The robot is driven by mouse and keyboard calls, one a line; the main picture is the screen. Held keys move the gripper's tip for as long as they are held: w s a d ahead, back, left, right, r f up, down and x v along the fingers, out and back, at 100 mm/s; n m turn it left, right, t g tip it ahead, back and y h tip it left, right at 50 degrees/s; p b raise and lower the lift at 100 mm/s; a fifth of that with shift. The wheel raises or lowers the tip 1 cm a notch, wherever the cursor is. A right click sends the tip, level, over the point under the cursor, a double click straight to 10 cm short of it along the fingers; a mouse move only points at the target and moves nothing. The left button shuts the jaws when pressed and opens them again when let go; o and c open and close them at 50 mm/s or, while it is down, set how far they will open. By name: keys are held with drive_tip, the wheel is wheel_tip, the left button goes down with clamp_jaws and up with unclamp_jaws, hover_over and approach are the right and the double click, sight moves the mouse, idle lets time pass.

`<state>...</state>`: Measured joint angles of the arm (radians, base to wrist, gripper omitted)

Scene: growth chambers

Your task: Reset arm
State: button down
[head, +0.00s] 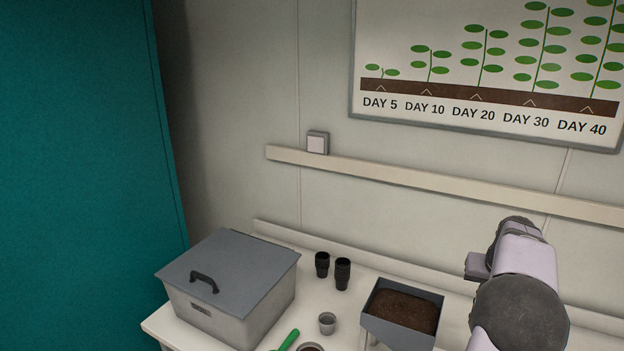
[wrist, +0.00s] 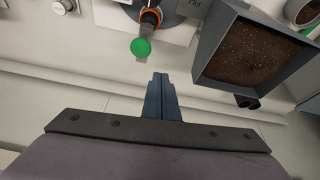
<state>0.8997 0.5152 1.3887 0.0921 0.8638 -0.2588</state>
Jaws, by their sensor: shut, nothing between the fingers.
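My gripper (wrist: 161,77) shows in the wrist view with its two dark blue-grey fingers together, shut and empty. The fingertips are over the pale bench, left of a grey soil bin (wrist: 207,72) and just below a green disc (wrist: 140,47). They appear clear of both. In the head view my arm stands at the right, right of the soil bin (head: 369,327), and the gripper's fingers cannot be made out there.
In the head view, a lidded grey box (head: 238,320), two black pots (head: 343,274), a small grey cup (head: 327,323) and a green-handled tool (head: 287,341) are on the bench. A wall rail (head: 430,184) and growth chart (head: 485,118) are behind. The wrist view shows an orange ring (wrist: 151,16).

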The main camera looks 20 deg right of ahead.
drive_tip(key=w+a+n, duration=0.1)
drive_tip(key=a, duration=0.4)
drive_tip(key=w+a+f+n+b, duration=0.1)
drive_tip(key=a, duration=0.4)
drive_tip(key=w+a+f+n+y, duration=0.1)
drive_tip(key=w+a, duration=0.1)
drive_tip(key=a, duration=0.3)
drive_tip(key=shift+f+n, duration=0.25)
drive_tip(key=shift+n, duration=0.05)
drive_tip(key=s+a+f+n+g+y+b, duration=0.1)
drive_tip(key=s+a+f, duration=0.2)
drive_tip(key=a, duration=0.4)
drive_tip(key=s+a+f+n+b, duration=0.1)
drive_tip(key=s+a+f, duration=0.1)
drive_tip(key=a, duration=0.6)
drive_tip(key=s+a+f+n+g+y+b, duration=0.1)
drive_tip(key=s+a+f+n, duration=0.15)
drive_tip(key=a, duration=0.45)
drive_tip(key=s+a+f, duration=0.2)
drive_tip(key=s+a, duration=0.1)
drive_tip(key=s, duration=0.2)
drive_tip(key=s+a+f+g+b, duration=0.1)
drive_tip(key=s+a+f, duration=0.2)
drive_tip(key=s, duration=0.3)
drive_tip(key=shift+a+f, duration=0.2)
drive_tip(key=shift+f, duration=0.15)
wheel_tip(320, 180, down, 42)
drive_tip(key=b, duration=4.2)
drive_tip(key=shift+r, duration=0.1)
